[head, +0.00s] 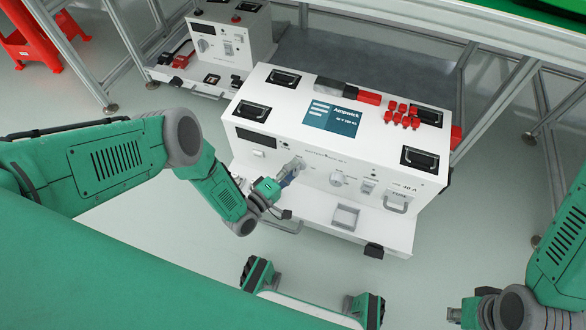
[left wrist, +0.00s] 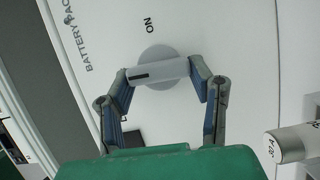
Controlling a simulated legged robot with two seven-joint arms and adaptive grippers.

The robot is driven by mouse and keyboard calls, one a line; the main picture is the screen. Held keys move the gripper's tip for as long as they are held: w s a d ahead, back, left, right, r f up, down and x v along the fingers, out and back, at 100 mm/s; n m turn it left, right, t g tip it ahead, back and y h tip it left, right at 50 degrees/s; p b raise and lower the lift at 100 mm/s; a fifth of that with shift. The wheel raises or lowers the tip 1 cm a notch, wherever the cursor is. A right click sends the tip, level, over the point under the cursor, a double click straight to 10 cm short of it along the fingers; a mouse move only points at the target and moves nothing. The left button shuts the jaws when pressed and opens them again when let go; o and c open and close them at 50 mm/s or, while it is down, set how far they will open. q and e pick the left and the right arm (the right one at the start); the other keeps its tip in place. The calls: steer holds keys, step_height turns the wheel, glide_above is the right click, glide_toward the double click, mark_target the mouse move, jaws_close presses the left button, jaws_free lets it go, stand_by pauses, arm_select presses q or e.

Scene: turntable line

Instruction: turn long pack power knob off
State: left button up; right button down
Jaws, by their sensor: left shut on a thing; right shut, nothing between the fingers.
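The long pack (head: 285,120) is a long white box with a blue Ampwick label on top. My left gripper (head: 291,169) is at its front panel, left of the middle, and mostly hides the knob there. In the left wrist view, the power knob (left wrist: 158,71) is a grey bar on a round base, with a dark mark at its left end. The left fingertips (left wrist: 160,75) are shut on the bar's two ends. The bar lies crosswise, with the ON label (left wrist: 149,25) above it. My right gripper (head: 454,315) is shut and empty, low at the right, away from the pack.
A second grey knob (head: 337,180) and a switch (head: 367,186) are right of my left gripper on the panel. A smaller white unit (head: 235,38) stands behind left. Red terminals (head: 402,115) are on the pack's top. Metal frame posts (head: 500,110) stand at the right.

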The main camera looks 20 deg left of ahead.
arm_select(q)
steer(key=shift+s+a+f+n, duration=0.1)
steer(key=shift+s+f+n, duration=0.2)
steer(key=shift+n, duration=0.1)
steer(key=o, duration=1)
steer(key=shift+o, duration=0.8)
steer(key=shift+w+r, duration=0.1)
steer(key=shift+w, duration=0.05)
steer(key=v, duration=1.2)
steer(key=shift+f, duration=0.25)
steer(key=shift+w, duration=0.1)
